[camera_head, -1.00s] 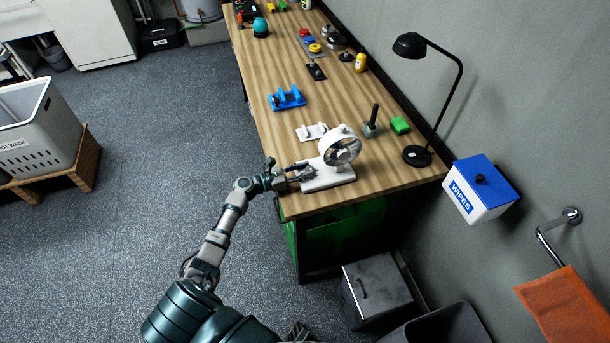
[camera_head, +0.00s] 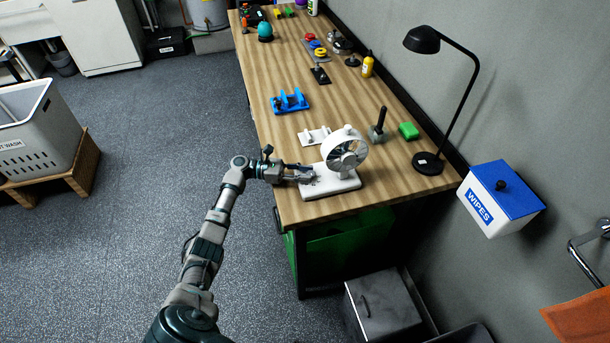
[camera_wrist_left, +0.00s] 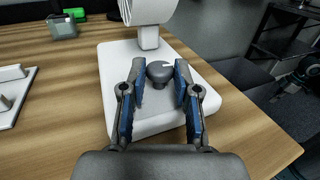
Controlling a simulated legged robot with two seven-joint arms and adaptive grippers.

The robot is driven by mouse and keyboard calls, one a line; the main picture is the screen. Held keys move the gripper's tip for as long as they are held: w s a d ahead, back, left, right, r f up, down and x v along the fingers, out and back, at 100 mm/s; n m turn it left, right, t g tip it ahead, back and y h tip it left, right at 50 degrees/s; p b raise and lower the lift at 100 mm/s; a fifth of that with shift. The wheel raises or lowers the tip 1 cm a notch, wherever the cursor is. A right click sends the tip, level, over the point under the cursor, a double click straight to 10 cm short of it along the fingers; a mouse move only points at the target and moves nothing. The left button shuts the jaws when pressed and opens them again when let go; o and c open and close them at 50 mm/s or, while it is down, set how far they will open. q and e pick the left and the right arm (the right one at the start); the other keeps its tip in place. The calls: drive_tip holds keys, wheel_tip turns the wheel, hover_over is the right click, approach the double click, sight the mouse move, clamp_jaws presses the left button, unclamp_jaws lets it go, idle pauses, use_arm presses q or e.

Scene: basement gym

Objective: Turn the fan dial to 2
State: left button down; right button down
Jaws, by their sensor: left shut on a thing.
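The white fan (camera_head: 345,150) stands on its white base (camera_head: 343,187) at the near end of the wooden workbench. In the left wrist view, the dark round dial (camera_wrist_left: 160,73) sits on top of the base (camera_wrist_left: 118,75), in front of the fan's post (camera_wrist_left: 148,38). My left gripper (camera_head: 308,174) reaches in from the left over the base. In the left wrist view its fingers (camera_wrist_left: 159,67) are shut on the dial, one on each side. The dial's markings are not readable. My right gripper is not in view.
A black lamp (camera_head: 428,163) stands right.

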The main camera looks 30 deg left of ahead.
use_arm(q)
drive_tip(key=shift+f, duration=0.25)
drive_tip(key=c, duration=1.1)
unclamp_jaws()
drive_tip(key=shift+o, duration=1.1)
drive_tip(key=shift+w, duration=0.15)
drive_tip(key=shift+r, duration=0.1)
drive_tip(key=shift+s+a, duration=0.2)
drive_tip(key=v, duration=1.1)
drive_tip(key=shift+a, duration=0.3)
